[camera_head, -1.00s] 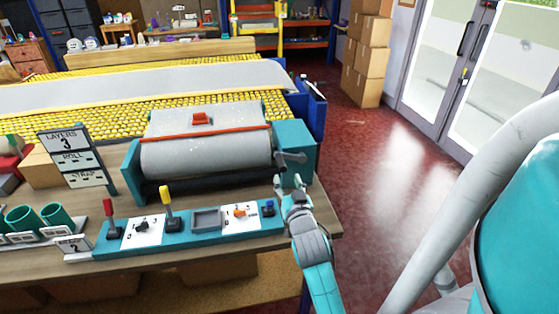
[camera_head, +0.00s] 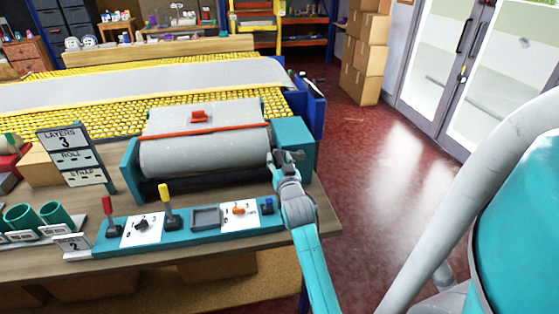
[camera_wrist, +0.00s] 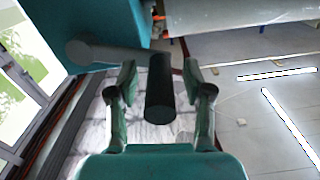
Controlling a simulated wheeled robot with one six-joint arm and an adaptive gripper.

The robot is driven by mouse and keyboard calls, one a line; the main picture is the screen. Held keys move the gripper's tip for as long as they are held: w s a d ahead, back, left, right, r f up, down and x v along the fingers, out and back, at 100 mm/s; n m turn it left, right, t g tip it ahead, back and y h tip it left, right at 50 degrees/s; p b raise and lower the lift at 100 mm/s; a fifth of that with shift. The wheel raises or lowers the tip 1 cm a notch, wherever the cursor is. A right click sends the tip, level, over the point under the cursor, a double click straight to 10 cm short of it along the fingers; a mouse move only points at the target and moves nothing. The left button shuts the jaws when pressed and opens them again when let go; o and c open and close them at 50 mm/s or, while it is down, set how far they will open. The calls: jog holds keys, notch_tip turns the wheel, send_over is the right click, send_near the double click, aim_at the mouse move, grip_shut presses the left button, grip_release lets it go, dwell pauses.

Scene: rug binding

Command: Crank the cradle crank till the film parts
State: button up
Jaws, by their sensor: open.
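The cradle crank shows in the wrist view as a grey arm (camera_wrist: 105,53) ending in a dark cylindrical handle (camera_wrist: 160,92). My gripper (camera_wrist: 161,78) is open, with one finger on each side of the handle and gaps showing. In the head view my gripper (camera_head: 281,160) is at the cradle's right end and hides most of the crank. The teal cradle (camera_head: 295,135) holds a pale grey roll (camera_head: 205,155). An orange-red bar (camera_head: 205,133) crosses above the roll, with grey film (camera_head: 165,120) behind it. I see no parting in the film.
A teal control strip (camera_head: 190,235) with a red lever (camera_head: 107,206), a yellow lever (camera_head: 164,193) and small knobs lies in front of the cradle. A layers sign (camera_head: 73,155) stands at left. Red floor (camera_head: 370,170) is open to the right.

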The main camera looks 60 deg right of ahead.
grip_shut()
jog(key=shift+r+m, duration=0.3)
jog(key=shift+m, duration=0.1)
jog(key=shift+s+d+r+m, duration=0.2)
jog(key=shift+s+r+m, duration=0.05)
jog(key=shift+r+m, duration=0.2)
jog(key=shift+s+d+r, duration=0.2)
jog(key=shift+s+r, duration=0.05)
jog(key=shift+r, duration=0.2)
jog(key=shift+s+d+r, duration=0.15)
jog(key=shift+s+r, duration=0.05)
jog(key=shift+r, duration=0.25)
jog(key=shift+s+d+r+m, duration=0.25)
jog(key=shift+s+d+m, duration=0.05)
jog(key=shift+m, duration=0.35)
grip_release()
jog(key=shift+f, duration=0.1)
